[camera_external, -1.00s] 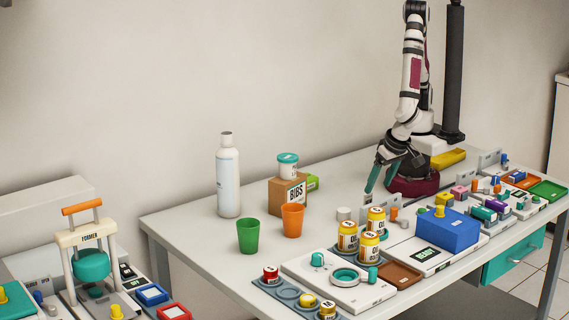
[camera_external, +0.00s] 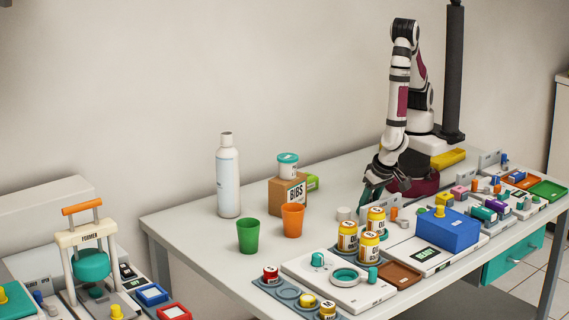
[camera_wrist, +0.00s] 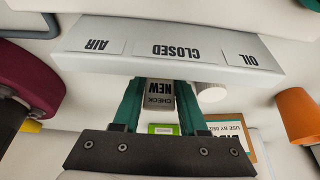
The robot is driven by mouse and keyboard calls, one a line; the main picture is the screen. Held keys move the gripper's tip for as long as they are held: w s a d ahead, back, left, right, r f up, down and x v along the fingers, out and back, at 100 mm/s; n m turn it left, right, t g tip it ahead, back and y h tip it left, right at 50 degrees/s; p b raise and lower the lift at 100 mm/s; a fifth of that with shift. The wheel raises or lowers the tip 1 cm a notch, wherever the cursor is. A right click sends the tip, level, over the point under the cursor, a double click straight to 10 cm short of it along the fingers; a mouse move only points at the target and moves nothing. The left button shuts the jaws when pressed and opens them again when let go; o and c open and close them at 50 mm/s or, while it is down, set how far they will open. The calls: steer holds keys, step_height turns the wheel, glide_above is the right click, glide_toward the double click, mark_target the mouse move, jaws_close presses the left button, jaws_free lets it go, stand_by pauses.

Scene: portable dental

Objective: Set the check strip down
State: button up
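The check strip (camera_wrist: 160,98) is a small grey piece with "CHECK" and "NEW" printed on it, upside down in the wrist view. It sits between the teal fingers of my gripper (camera_wrist: 160,90), which look closed against its sides. In the external view my gripper (camera_external: 370,196) points down, low over the table behind the yellow jars. The strip cannot be made out clearly there. I cannot tell whether its lower end touches anything.
A pale panel marked AIR, CLOSED and OIL (camera_wrist: 185,55) stands close to the fingertips. A white cylinder (camera_external: 344,214), an orange cup (camera_external: 292,220), a BIBS box (camera_external: 288,195) and yellow jars (camera_external: 369,246) are nearby. Bare table lies around the green cup (camera_external: 248,236).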

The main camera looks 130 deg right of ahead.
jaws_close()
step_height(320, 180, up, 10)
steer(key=shift+r, duration=0.1)
steer(key=w+d+r+n+t+y, duration=0.2)
steer(key=w+r+n, duration=0.3)
steer(key=r+n, duration=0.4)
steer(key=w+d+r+n+t+y, duration=0.2)
steer(key=w+r+n, duration=0.3)
steer(key=r+n, duration=0.4)
steer(key=shift+w+d+t, duration=0.2)
steer(key=shift+d+t, duration=0.05)
steer(key=shift+t, duration=0.05)
